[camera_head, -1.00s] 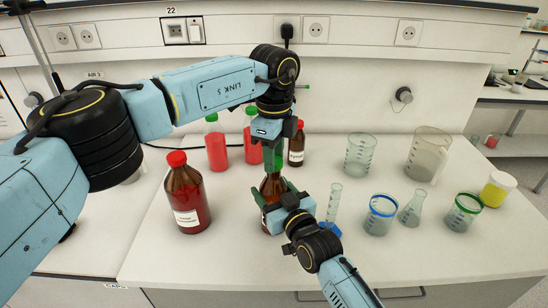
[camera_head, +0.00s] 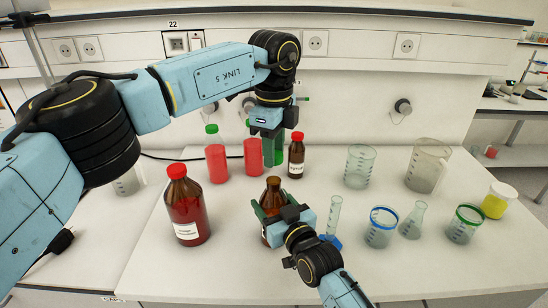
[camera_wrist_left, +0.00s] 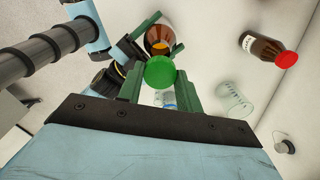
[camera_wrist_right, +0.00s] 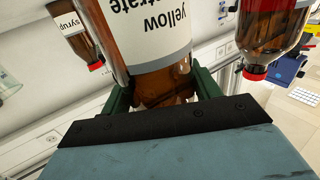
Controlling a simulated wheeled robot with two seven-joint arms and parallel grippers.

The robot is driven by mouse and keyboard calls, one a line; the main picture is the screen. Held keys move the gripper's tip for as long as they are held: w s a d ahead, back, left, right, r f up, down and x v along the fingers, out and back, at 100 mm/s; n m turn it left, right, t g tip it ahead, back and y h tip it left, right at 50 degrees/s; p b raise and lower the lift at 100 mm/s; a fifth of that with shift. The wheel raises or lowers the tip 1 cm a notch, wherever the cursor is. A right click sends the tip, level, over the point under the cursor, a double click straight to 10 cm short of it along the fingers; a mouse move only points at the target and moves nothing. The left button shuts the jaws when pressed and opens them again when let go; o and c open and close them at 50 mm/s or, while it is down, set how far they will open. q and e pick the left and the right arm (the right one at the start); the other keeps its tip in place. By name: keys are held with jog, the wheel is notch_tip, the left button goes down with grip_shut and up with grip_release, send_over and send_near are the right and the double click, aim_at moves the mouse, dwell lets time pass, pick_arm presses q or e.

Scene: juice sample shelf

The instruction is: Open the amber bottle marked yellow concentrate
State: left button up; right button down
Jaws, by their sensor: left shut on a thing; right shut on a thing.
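The amber bottle (camera_head: 273,191) stands upright on the bench with its mouth bare. Its label reads "yellow …trate", upside down, in the right wrist view (camera_wrist_right: 150,30). My right gripper (camera_head: 271,213) is shut around its body from the front right. My left gripper (camera_head: 273,150) is above the bottle, pointing down, shut on a green cap (camera_wrist_left: 160,72). The open bottle mouth (camera_wrist_left: 160,47) shows beyond the cap in the left wrist view. In the head view, the cap is hard to tell from the green fingers.
A large red-capped amber bottle (camera_head: 187,210) stands to the left. A small syrup bottle (camera_head: 296,157) and red-filled bottles (camera_head: 216,160) stand behind. A measuring cylinder (camera_head: 334,215), beakers (camera_head: 381,229) and a flask (camera_head: 412,222) are to the right.

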jog(key=shift+c, duration=1.4)
grip_release()
jog(key=shift+s, duration=0.1)
